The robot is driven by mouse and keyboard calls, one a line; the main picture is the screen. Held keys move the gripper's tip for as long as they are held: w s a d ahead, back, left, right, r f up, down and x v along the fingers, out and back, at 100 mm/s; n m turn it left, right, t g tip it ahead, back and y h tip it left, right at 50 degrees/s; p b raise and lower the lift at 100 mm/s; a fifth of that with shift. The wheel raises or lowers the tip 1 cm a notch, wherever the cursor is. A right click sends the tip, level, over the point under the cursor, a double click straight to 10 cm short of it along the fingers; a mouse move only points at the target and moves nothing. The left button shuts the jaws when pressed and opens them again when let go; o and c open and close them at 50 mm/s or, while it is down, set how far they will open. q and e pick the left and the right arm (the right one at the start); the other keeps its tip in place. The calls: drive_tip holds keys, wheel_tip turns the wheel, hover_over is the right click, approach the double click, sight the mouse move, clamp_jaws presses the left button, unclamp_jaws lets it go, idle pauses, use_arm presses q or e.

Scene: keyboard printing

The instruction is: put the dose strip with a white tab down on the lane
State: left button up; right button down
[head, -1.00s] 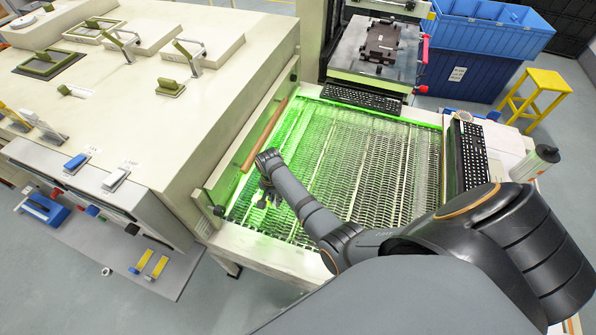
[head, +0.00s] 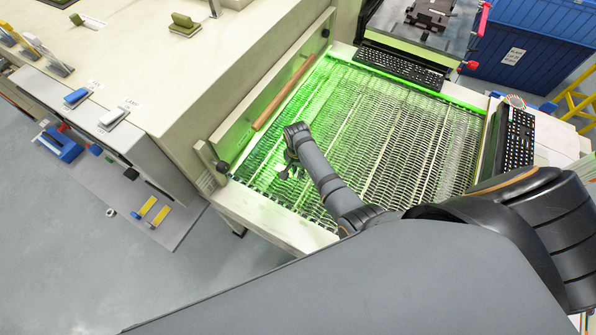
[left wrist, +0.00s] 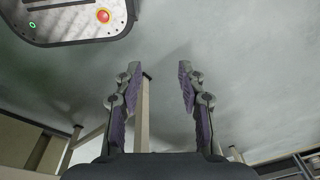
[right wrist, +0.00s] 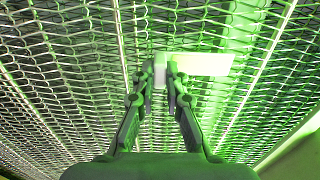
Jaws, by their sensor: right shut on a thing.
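My right gripper (right wrist: 166,72) is shut on the dose strip (right wrist: 208,64), gripping it at its small pale tab (right wrist: 158,76). The strip's flat body points right in the right wrist view, over the wire mesh belt (right wrist: 80,60). Green light tints it, and I cannot tell whether it touches the mesh. In the head view the right gripper (head: 290,170) hangs over the near left part of the belt (head: 400,130), whose long pale bars divide it into lanes. My left gripper (left wrist: 159,80) is open and empty above the floor.
A beige housing (head: 150,70) with a wooden bar (head: 283,92) borders the belt's left side. Black keyboards lie at the belt's far end (head: 400,66) and right side (head: 518,140). Most of the belt is clear.

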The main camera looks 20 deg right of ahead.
drive_tip(key=c, duration=1.5)
unclamp_jaws()
drive_tip(key=shift+a+f, duration=0.1)
drive_tip(key=shift+c, duration=0.2)
drive_tip(key=shift+o, duration=0.7)
drive_tip(key=shift+r, duration=0.3)
use_arm(q)
drive_tip(key=shift+s+a+f+b, duration=0.3)
drive_tip(key=shift+s+a, duration=0.55)
drive_tip(key=shift+s, duration=0.1)
use_arm(e)
wheel_tip(320, 180, up, 12)
drive_tip(key=shift+f, duration=0.15)
